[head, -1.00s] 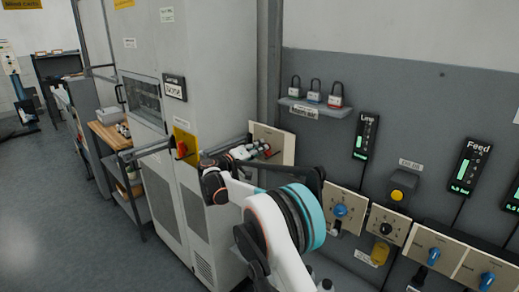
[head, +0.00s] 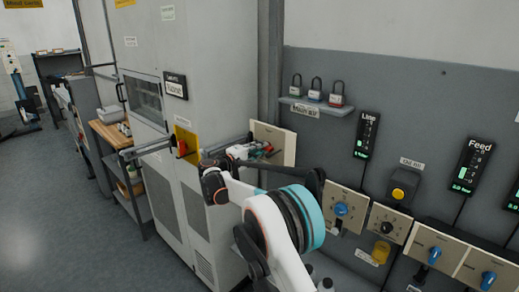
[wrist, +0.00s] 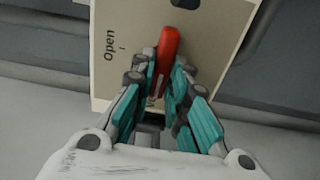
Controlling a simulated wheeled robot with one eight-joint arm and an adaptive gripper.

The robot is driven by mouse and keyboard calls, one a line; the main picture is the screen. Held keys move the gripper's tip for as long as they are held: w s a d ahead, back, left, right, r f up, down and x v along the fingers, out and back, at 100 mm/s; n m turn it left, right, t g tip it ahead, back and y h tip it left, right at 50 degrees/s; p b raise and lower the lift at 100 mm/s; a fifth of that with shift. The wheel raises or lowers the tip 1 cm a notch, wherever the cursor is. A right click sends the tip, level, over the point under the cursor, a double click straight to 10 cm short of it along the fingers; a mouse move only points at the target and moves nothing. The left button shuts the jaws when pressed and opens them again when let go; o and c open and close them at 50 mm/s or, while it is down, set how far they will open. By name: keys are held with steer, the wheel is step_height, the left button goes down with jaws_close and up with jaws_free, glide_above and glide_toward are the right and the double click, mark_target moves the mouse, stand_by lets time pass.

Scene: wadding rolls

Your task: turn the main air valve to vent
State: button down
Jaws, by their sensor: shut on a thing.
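The main air valve's red handle (wrist: 168,60) stands between the teal finger pads of my gripper (wrist: 168,85) in the wrist view, and the fingers are shut on it. The handle is on a beige plate (wrist: 118,55), where "Open" is printed left of the handle. A dark shape shows at the plate's top edge. No vent label is readable. In the head view the plate (head: 283,140) is on the wall right of the grey cabinet, with my gripper (head: 262,151) in front of it, partly hiding the handle.
A grey cabinet (head: 215,60) with a yellow-backed red switch (head: 182,147) stands close left of my gripper. A padlock shelf (head: 310,104) is above right. Line (head: 366,135) and Feed (head: 471,166) gauges and blue-knobbed plates (head: 341,209) line the wall to the right.

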stand_by(0.4)
steer(key=c, duration=1.6)
jaws_free()
steer(key=shift+o, duration=0.2)
steer(key=shift+a, duration=0.1)
steer(key=v, duration=1.2)
steer(key=shift+w, duration=0.1)
